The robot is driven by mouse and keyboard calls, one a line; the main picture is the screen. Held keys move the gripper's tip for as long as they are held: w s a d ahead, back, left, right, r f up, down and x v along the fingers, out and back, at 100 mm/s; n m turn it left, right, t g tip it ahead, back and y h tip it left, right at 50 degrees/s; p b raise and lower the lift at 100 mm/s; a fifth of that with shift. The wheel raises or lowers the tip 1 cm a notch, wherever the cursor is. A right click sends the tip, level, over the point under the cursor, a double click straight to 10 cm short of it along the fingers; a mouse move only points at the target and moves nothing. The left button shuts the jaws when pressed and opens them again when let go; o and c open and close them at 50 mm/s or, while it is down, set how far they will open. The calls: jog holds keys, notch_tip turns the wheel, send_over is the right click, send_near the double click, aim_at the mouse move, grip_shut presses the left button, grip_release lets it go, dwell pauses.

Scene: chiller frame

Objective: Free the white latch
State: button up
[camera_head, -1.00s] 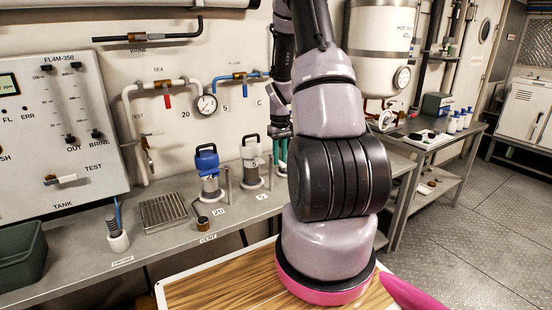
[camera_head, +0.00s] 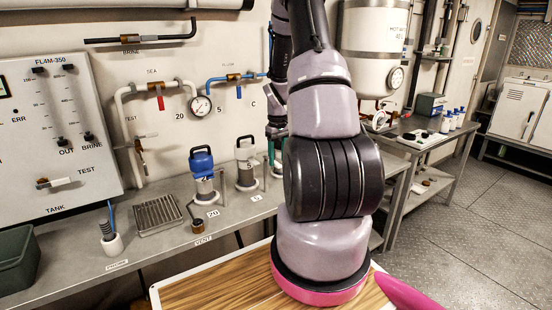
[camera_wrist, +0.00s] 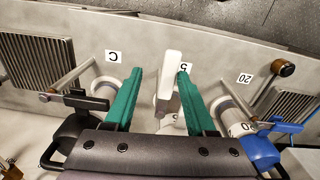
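In the wrist view a white lever (camera_wrist: 170,72), which looks like the white latch, stands between the two green fingers of my gripper (camera_wrist: 160,74), beside the "5" label. My gripper is open. The right finger is very close to the lever; I cannot tell whether it touches. The left finger is clearly apart from it. The lever's lower part runs down toward a pale fitting that my gripper partly hides. In the head view the green fingers of my gripper (camera_head: 276,152) show behind my arm, above the bench, and I cannot make out the latch there.
Valved pipes and a gauge (camera_head: 200,106) are on the wall behind.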

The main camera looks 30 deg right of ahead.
jog(key=shift+a, duration=0.2)
notch_tip(320, 180, up, 11)
dwell(0.5)
jog(key=shift+f, duration=0.15)
jog(key=s+a+r+m+t, duration=0.1)
jog(key=s+a+r+t, duration=0.15)
jog(key=a+r, duration=0.45)
jog(key=s+a+r+m+t, duration=0.1)
jog(key=s+a+r, duration=0.35)
jog(key=r, duration=0.45)
jog(key=s+a+r+m+t+y, duration=0.2)
jog(key=s+a+r, duration=0.5)
jog(key=s+a, duration=0.4)
jog(key=s+m+t, duration=0.1)
jog(key=s, duration=0.2)
jog(key=shift+r+t, duration=0.2)
jog(key=shift+t, duration=0.15)
